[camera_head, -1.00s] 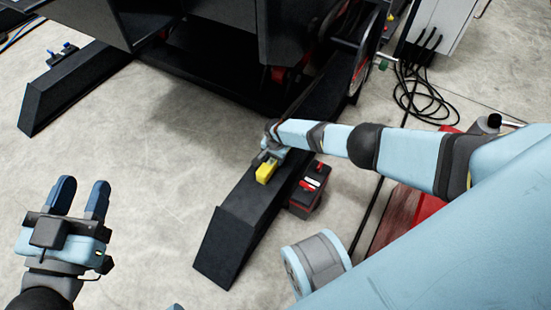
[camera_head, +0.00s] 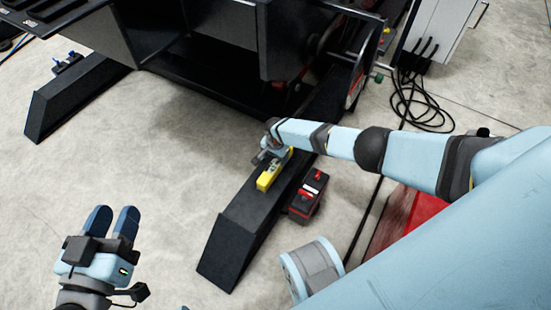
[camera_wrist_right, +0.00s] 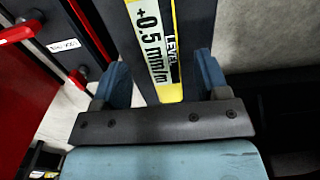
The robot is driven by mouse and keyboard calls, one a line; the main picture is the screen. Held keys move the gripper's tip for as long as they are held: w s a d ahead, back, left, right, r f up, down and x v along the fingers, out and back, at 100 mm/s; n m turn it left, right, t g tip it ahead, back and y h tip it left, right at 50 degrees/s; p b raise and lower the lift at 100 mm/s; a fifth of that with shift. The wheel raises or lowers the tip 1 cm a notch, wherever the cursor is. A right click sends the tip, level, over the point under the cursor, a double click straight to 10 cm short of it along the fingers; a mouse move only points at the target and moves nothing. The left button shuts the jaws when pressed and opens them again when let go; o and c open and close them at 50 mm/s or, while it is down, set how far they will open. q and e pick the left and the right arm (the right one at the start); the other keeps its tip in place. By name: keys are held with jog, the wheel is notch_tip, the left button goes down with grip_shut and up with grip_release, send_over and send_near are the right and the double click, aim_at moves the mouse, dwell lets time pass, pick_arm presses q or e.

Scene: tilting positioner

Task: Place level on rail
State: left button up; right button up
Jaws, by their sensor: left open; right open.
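The yellow level (camera_head: 266,181) lies lengthwise on top of the black sloped-end rail (camera_head: 232,240) near the middle of the head view. My right gripper (camera_head: 270,157) is at the level's far end and partly covers it. In the right wrist view the level (camera_wrist_right: 158,45) shows its "LEVEL" and "+0.5 mm/m" print, and the open fingers (camera_wrist_right: 160,80) stand on either side of it, apart from it. My left gripper (camera_head: 112,218) is open and empty over bare floor at the left.
A black box with red parts (camera_head: 308,192) stands on the floor right beside the rail. A second black rail (camera_head: 70,95) is at the upper left. The dark machine (camera_head: 215,55) rises behind. Cables (camera_head: 418,100) lie at the upper right. The floor left of the rail is clear.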

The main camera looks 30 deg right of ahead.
aim_at(276, 163)
notch_tip(276, 163, up, 5)
jog(key=shift+f+p, duration=0.1)
jog(key=shift+p, duration=1.15)
jog(key=shift+r, duration=0.5)
pick_arm(q)
jog(key=shift+n+t, duration=0.6)
jog(key=shift+n, duration=0.1)
jog(key=r, duration=0.4)
jog(key=shift+s+d, duration=0.1)
jog(key=shift+s, duration=0.2)
pick_arm(e)
jog(key=shift+s+f, duration=0.1)
